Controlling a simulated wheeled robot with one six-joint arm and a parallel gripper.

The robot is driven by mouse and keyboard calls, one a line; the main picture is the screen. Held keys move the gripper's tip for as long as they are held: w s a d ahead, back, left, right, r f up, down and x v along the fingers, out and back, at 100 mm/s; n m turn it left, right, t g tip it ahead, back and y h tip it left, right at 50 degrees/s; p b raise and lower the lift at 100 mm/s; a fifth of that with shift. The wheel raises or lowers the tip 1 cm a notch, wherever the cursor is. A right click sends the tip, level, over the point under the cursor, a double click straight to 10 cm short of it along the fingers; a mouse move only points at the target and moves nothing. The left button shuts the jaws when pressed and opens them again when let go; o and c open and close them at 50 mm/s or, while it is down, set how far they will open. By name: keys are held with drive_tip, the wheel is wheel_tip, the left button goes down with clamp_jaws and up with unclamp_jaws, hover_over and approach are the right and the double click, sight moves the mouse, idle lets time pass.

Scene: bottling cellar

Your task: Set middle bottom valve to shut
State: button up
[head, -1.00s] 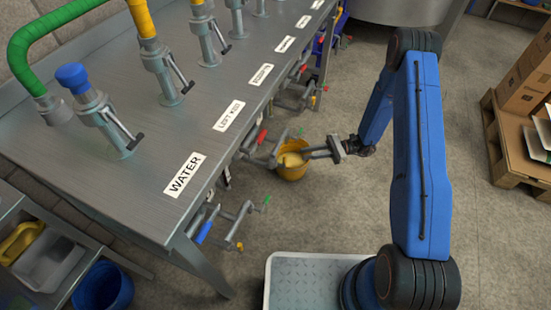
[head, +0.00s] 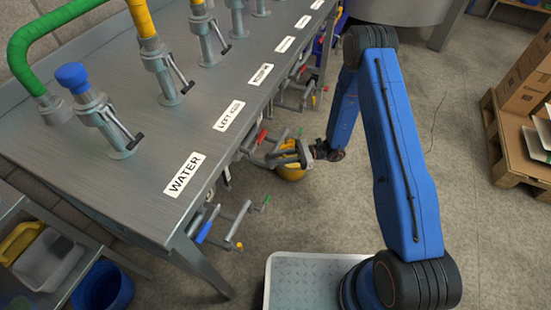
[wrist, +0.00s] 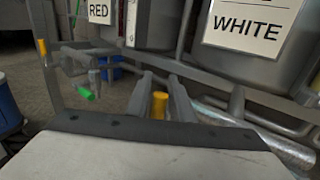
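Bottom valves with coloured handle ends stick out from under the front edge of the steel bench. My gripper (head: 296,152) is beside the valve with the red handle (head: 262,137), with the fingers pointing left at its bars. In the wrist view my gripper (wrist: 161,85) shows two parted fingers, with a yellow-capped valve part (wrist: 160,104) in line between them. I cannot tell whether they touch it. Another valve, with a green end (wrist: 85,94) and a yellow end (wrist: 41,47), is to the left. Labels there read RED (wrist: 99,9) and WHITE (wrist: 251,25).
The steel bench (head: 130,178) carries filling taps. The blue-handled valve (head: 204,231) is nearer, under the WATER label (head: 184,174). A pallet with boxes (head: 500,150) is at the right. The floor between is clear.

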drive_tip(key=shift+a, duration=0.1)
clamp_jaws()
